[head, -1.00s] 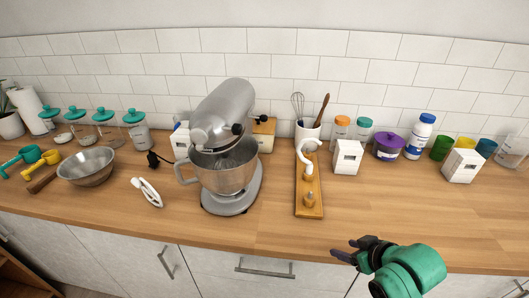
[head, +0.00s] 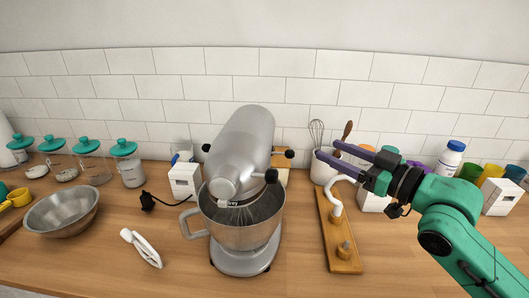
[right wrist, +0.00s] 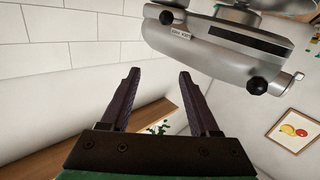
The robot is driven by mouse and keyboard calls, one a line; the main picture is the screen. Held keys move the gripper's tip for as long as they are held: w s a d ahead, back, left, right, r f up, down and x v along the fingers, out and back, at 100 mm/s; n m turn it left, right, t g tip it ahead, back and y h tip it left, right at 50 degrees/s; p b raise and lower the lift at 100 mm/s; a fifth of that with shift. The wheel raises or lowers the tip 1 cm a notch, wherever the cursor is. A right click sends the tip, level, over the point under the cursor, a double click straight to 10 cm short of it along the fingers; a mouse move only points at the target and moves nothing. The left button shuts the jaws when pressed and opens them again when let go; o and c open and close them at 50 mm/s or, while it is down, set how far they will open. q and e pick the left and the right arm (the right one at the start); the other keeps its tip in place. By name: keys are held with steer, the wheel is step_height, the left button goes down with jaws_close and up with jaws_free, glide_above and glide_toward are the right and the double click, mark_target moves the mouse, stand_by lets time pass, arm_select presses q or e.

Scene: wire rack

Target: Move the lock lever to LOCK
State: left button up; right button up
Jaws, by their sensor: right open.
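Black-knobbed levers stick out from the head: one at the left (head: 207,148), one at the right side (head: 290,154) and one at the lower right (head: 271,176). I cannot tell which is the lock lever. The mixer shows upper right in the right wrist view (right wrist: 215,45), with a black knob (right wrist: 257,86). My right gripper (head: 328,150) is open and empty, right of the mixer and apart from it; its fingers show in the wrist view (right wrist: 158,88). My left gripper is out of view.
A wooden board with a white hook (head: 338,232) lies right of the mixer. A utensil pot (head: 322,172) stands behind my right fingers. A white tool (head: 141,248), a bowl (head: 62,212) and lidded jars (head: 128,165) are at the left.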

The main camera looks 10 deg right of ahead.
mark_target(291, 154)
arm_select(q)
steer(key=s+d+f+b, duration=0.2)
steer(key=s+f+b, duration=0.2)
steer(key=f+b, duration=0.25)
arm_select(e)
step_height(291, 154, down, 7)
steer(key=s+d, duration=0.1)
steer(key=s, duration=0.1)
steer(key=p+x, duration=0.2)
steer(key=x, duration=0.3)
steer(key=p+x, duration=0.3)
steer(key=x, duration=0.2)
steer(key=r+p+x, duration=0.1)
steer(key=p+x, duration=0.1)
steer(key=x, duration=0.3)
steer(key=shift+d, duration=0.2)
steer(key=shift+w+a+f, duration=0.1)
steer(key=shift+w, duration=0.1)
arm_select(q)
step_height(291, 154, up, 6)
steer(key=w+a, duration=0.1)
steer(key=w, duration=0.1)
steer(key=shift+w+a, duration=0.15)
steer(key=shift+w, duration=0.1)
arm_select(e)
jaws_close()
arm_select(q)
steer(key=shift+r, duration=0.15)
